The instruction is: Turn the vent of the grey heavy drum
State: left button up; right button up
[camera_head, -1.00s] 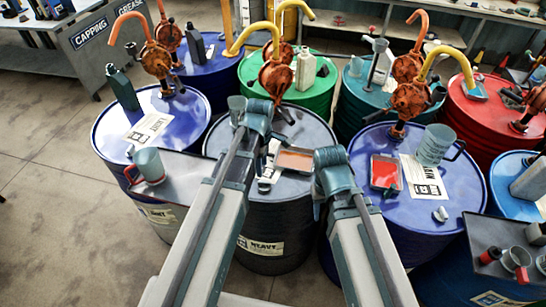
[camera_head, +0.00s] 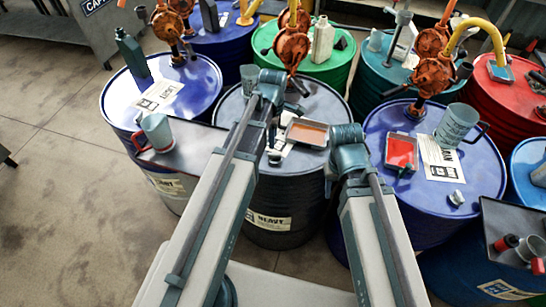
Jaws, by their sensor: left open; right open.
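The grey heavy drum (camera_head: 233,108) stands in the middle, with a "HEAVY" label (camera_head: 270,221) on its front. What looks like its vent (camera_head: 274,158) is a small dark cap on the front left of the lid, beside my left arm. My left gripper (camera_head: 273,138) hangs below the wrist over the lid, close to the vent, empty and mostly hidden by my arm. I cannot tell whether it touches the vent. My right gripper (camera_head: 334,174) is at the drum's right edge, open and empty, its fingers largely hidden below the wrist.
Blue drums (camera_head: 205,100) (camera_head: 480,178) stand close on both sides. A side shelf holds a mug (camera_head: 157,131).

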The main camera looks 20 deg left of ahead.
aim_at(273, 154)
pick_arm(q)
notch_tip(273, 154, down, 9)
jog(key=b, duration=0.7)
jog(key=shift+b, duration=0.4)
jog(key=shift+r, duration=0.1)
grip_shut()
